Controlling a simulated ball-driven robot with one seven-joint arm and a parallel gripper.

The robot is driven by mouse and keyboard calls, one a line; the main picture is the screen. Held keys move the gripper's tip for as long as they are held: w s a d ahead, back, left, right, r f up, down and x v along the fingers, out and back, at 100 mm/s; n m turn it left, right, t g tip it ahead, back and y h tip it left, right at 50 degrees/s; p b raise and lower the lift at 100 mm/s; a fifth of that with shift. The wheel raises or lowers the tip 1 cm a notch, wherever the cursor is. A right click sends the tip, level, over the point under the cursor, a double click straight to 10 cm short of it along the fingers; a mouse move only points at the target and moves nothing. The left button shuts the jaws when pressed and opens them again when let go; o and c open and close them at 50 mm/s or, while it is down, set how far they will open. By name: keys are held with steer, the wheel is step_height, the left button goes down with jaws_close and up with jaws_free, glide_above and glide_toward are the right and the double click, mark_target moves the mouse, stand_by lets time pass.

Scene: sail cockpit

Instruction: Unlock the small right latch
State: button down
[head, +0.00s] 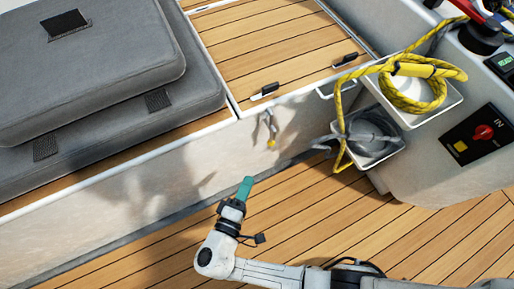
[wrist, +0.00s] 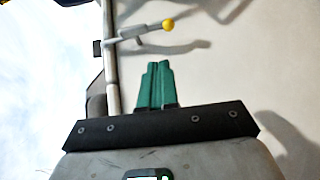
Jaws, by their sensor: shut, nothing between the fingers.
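Two small black latches lie along the front edge of the teak hatch (head: 265,50) in the head view: a left latch (head: 264,91) and a right latch (head: 345,60). Each has a pale part alongside; I cannot tell its lock state. A metal lever with a yellow knob (head: 270,143) hangs on the pale wall below the left latch; the knob also shows in the wrist view (wrist: 168,25). My gripper (head: 245,184) has green fingers, shut and empty, below and left of the knob, apart from it. The fingers also show in the wrist view (wrist: 158,68). The right latch is not identifiable there.
Grey cushions (head: 120,85) cover the left bench. A yellow rope (head: 410,90) hangs over the white bins (head: 372,138) at right and drapes down near the right latch. A console with a red switch (head: 483,132) stands far right. The teak floor (head: 410,215) is clear.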

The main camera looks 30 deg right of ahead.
steer(key=w+d+t+b, duration=0.1)
steer(key=w+d, duration=0.7)
steer(key=d, duration=0.1)
steer(key=shift+d+f+n, duration=0.25)
steer(key=shift+f+n, duration=0.05)
steer(key=shift+f, duration=0.1)
steer(key=shift+s, duration=0.1)
